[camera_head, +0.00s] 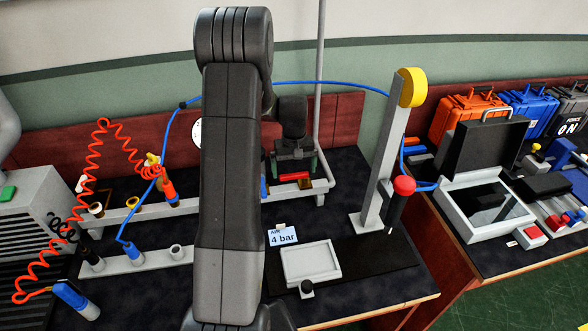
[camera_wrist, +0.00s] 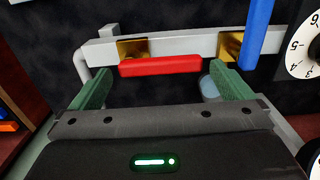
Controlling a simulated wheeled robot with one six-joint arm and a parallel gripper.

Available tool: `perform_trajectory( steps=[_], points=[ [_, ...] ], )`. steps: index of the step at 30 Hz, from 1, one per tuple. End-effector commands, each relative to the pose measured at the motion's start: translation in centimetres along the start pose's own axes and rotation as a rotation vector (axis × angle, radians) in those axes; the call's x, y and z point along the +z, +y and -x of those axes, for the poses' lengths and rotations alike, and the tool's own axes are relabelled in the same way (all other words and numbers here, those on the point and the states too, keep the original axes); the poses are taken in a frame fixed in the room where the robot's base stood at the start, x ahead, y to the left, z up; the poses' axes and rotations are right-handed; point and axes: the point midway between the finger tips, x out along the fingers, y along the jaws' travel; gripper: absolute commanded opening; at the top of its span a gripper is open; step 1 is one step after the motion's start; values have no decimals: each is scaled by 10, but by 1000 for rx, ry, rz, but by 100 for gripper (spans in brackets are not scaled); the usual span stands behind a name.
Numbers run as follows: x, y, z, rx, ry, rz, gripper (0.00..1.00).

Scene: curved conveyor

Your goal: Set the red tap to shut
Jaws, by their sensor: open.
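The red tap's handle (camera_wrist: 160,65) is a red bar in the wrist view. It lies lengthwise along the grey pipe (camera_wrist: 190,45), beside a brass fitting (camera_wrist: 133,49). In the head view the red handle (camera_head: 294,176) shows just below my gripper (camera_head: 294,168). My gripper (camera_wrist: 162,88) is open and empty, with one green-padded finger toward each end of the red bar. The bar appears between and just beyond the fingertips; I cannot tell whether they touch it.
A blue handle (camera_wrist: 257,30) stands crosswise to the pipe near a second brass fitting. A dial (camera_wrist: 303,52) is close by. A grey post with a yellow cap (camera_head: 412,87) stands right of my gripper, with a blue hose. A "4 bar" card (camera_head: 283,237) lies in front.

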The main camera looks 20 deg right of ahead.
Motion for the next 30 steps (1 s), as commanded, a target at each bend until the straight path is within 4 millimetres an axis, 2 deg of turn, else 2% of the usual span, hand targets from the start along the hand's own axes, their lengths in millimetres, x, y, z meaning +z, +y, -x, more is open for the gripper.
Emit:
perform_trajectory(
  steps=[4,13,14,21,30],
  points=[
    [0,0,-10,0,-1,0,100],
    [0,0,-13,0,0,0,100],
    [0,0,-13,0,0,0,96],
    [0,0,-13,0,0,0,49],
    [2,0,-13,0,0,36,47]
  ],
)
